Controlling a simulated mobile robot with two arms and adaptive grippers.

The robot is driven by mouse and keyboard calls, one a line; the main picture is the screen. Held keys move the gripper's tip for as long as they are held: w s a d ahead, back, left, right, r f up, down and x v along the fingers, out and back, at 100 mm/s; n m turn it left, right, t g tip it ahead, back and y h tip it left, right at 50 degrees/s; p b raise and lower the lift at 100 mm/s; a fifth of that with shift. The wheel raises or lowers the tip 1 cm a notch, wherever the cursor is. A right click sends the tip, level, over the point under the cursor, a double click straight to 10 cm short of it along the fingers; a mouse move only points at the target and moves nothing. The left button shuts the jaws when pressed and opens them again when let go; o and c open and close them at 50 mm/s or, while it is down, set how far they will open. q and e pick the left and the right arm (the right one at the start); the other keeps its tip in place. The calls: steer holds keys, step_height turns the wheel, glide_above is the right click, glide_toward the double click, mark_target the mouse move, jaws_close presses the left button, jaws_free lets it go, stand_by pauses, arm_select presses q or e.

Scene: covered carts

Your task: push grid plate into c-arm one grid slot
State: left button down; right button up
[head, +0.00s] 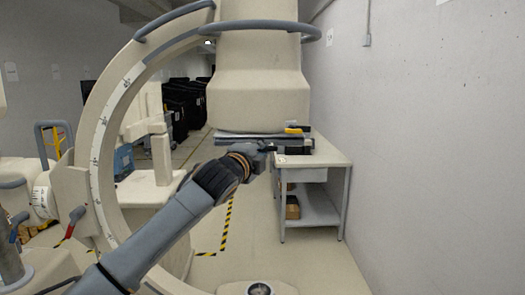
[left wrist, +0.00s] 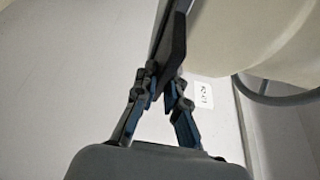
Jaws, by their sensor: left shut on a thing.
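The c-arm (head: 101,140) is a large cream ring with a grey bumper. Its blocky cream head (head: 258,80) hangs in the middle of the head view, with a thin grey slot layer (head: 235,135) under it. My left gripper (head: 268,147) is at the right part of that underside. In the left wrist view my left gripper (left wrist: 163,92) is shut on a thin dark plate, the grid plate (left wrist: 172,52), seen nearly edge-on beside the cream head. How deep the plate sits in the slot is hidden. My right gripper is not in view.
A grey table (head: 335,158) with a lower shelf stands behind the gripper, against the right wall. A black item (head: 299,150) is at its top, and a yellow piece (head: 293,130) shows above it. A brown box (head: 292,208) is on the shelf. The floor at right front is clear.

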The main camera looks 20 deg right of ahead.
arm_select(q)
steer(key=shift+w+d+r, duration=0.1)
steer(key=shift+w+d, duration=0.05)
steer(key=shift+w, duration=0.3)
steer(key=shift+w+d, duration=0.15)
steer(key=shift+w, duration=0.1)
steer(key=shift+w, duration=0.35)
steer(key=c, duration=1.3)
jaws_free()
steer(key=shift+c, duration=0.2)
steer(key=shift+s+a, duration=0.3)
steer(key=shift+s, duration=0.05)
steer(key=v, duration=1.1)
